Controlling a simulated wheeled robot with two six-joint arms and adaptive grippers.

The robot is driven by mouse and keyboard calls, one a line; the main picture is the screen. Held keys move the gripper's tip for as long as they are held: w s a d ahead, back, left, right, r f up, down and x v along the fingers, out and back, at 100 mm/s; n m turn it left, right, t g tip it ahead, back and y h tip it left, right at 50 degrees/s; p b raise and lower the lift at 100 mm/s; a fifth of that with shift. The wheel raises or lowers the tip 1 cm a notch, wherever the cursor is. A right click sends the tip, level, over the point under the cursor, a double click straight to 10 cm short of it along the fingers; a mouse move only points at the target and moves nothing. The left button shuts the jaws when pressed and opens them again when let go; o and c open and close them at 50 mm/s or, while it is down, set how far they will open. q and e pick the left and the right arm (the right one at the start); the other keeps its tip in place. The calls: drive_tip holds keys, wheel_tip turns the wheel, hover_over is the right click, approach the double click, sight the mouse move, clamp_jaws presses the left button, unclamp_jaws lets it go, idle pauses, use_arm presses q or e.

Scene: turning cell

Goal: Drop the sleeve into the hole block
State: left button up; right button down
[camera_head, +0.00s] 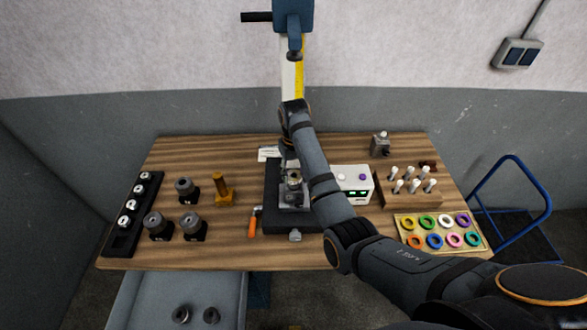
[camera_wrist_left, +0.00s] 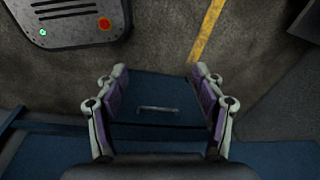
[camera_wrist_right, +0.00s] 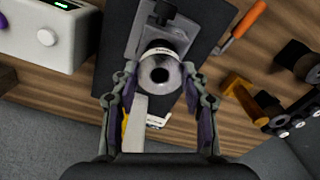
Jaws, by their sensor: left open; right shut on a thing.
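My right gripper (camera_head: 291,158) reaches in over the middle of the table and points down at the grey hole block (camera_head: 294,200). In the right wrist view its fingers (camera_wrist_right: 160,78) are shut on a grey metal sleeve (camera_wrist_right: 161,88), a round piece with a dark bore. The sleeve is in line with the block's pale labelled part (camera_wrist_right: 160,50); I cannot tell whether it touches the block or is partly in the hole. My left gripper (camera_wrist_left: 160,76) is open and empty in the left wrist view, away from the table; the head view does not show it.
A tall press column (camera_head: 291,70) stands behind the block. An orange-handled tool (camera_head: 252,223) lies left of the black mat (camera_head: 271,217). A white box (camera_head: 354,184), a rack of white-topped pins (camera_head: 412,184) and a tray of coloured rings (camera_head: 407,244) are on the right.

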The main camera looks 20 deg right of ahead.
drive_tip(key=shift+f, duration=0.2)
idle(0.4)
drive_tip(key=shift+s+p, duration=0.1)
drive_tip(key=shift+p, duration=0.2)
drive_tip(key=shift+f+b, duration=0.3)
drive_tip(key=shift+f, duration=0.85)
idle(0.4)
drive_tip(key=c, duration=0.6)
unclamp_jaws()
